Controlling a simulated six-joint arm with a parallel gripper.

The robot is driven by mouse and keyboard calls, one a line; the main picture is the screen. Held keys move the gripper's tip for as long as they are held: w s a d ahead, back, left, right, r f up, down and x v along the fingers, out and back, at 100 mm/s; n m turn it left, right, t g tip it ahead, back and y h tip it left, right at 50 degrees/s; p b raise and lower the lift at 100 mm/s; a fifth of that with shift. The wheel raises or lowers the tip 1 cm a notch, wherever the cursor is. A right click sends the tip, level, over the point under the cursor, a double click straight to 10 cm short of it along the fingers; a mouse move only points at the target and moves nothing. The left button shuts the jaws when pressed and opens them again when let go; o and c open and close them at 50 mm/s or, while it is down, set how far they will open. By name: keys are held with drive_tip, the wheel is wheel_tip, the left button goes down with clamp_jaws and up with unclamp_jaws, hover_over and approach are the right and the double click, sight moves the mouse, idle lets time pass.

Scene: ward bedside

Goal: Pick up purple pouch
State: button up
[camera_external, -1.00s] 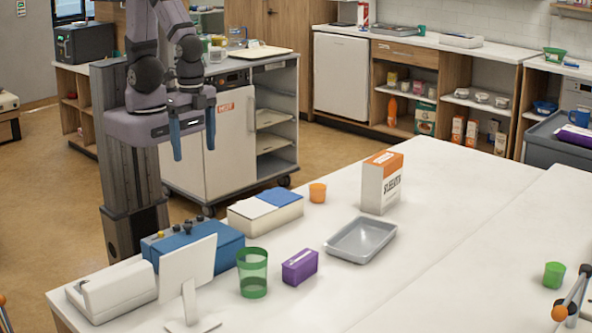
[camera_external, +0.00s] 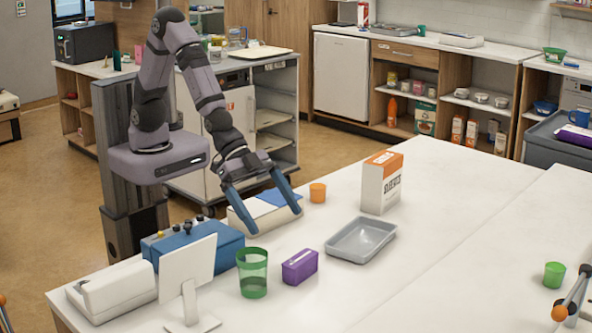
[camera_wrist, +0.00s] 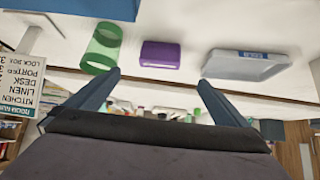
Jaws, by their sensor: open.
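The purple pouch (camera_external: 299,267) is a small purple block with a pale strip on its front, lying on the white table between a green cup and a grey tray. It also shows in the wrist view (camera_wrist: 160,55), at the top centre, ahead of the fingers. My gripper (camera_external: 276,208) has blue fingers spread wide and empty, above the table by the white and blue box, behind and left of the pouch. In the wrist view my gripper's fingers (camera_wrist: 155,90) stand apart, with the pouch beyond them.
A green cup (camera_external: 252,273) stands close left of the pouch. A grey tray (camera_external: 361,240) lies to its right.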

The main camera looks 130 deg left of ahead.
sight(307, 264)
drive_tip(key=w+f+t+b, duration=0.1)
drive_tip(key=w, duration=0.2)
drive_tip(key=w+t+b, duration=0.1)
drive_tip(key=w, duration=0.2)
drive_tip(key=w+f+t+b, duration=0.1)
drive_tip(key=w+t+b, duration=0.1)
drive_tip(key=w, duration=0.1)
drive_tip(key=shift+w+f, duration=0.15)
drive_tip(key=shift+f, duration=0.15)
drive_tip(key=shift+w+r+t, duration=0.25)
drive_tip(key=shift+w+t, duration=0.25)
drive_tip(key=shift+w, duration=0.05)
drive_tip(key=shift+f, duration=1.55)
drive_tip(key=shift+f, duration=0.1)
wheel_tip(307, 264, down, 4)
drive_tip(key=shift+s+r+p, duration=0.1)
drive_tip(key=shift+r+p, duration=0.15)
drive_tip(key=shift+p, duration=0.2)
drive_tip(key=shift+p+x, duration=0.6)
drive_tip(key=shift+x, duration=1)
drive_tip(key=c, duration=1.1)
